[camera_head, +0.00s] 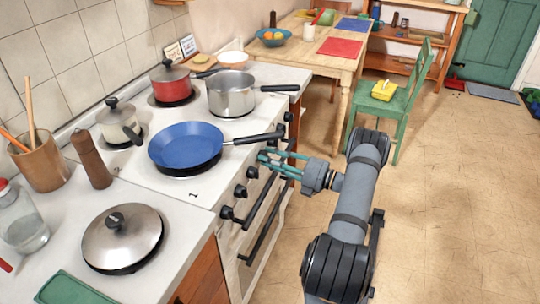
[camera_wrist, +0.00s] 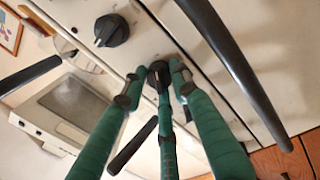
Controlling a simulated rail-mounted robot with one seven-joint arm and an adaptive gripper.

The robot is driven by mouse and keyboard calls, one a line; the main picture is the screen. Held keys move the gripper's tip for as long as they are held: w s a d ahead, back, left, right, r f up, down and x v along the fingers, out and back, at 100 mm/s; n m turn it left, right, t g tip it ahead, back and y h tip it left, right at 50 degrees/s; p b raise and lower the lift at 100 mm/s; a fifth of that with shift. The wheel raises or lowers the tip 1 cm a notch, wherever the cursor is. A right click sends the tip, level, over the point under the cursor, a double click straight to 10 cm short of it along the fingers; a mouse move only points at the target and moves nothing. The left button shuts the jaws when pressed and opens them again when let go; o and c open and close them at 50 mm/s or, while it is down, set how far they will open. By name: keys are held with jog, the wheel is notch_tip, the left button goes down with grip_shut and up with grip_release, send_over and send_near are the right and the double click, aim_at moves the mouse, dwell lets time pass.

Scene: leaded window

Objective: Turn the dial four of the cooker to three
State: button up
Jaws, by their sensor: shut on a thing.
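The cooker (camera_head: 190,195) stands at left centre in the head view, with a row of black dials along its front edge. Three dials show at the near end, the nearest one (camera_head: 226,212) lowest in the picture. My gripper (camera_head: 264,158) reaches the front from the right, at the place of the dial after those three. In the wrist view my gripper (camera_wrist: 157,76) has its green fingers closed around a dark dial (camera_wrist: 158,68), mostly hidden by the fingertips. Another black dial (camera_wrist: 112,30) is free beside it. The held dial's marks and setting cannot be read.
A blue frying pan (camera_head: 186,145) sits on the hob, its black handle (camera_head: 255,138) jutting over the front just above my gripper. A steel pot (camera_head: 231,95) and a red pot (camera_head: 171,84) stand behind. Oven handles (camera_head: 262,235) run below the dials. The floor at right is open.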

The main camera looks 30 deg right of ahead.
jog(key=m+p, duration=0.2)
jog(key=m, duration=0.4)
jog(key=shift+s+a+h, duration=0.1)
jog(key=shift+h, duration=0.2)
jog(key=m+p, duration=0.1)
jog(key=m, duration=0.4)
dwell(0.3)
jog(key=o, duration=1.1)
jog(key=shift+r, duration=0.1)
jog(key=shift+o, duration=0.2)
jog(key=v, duration=1.2)
jog(key=shift+r, duration=0.2)
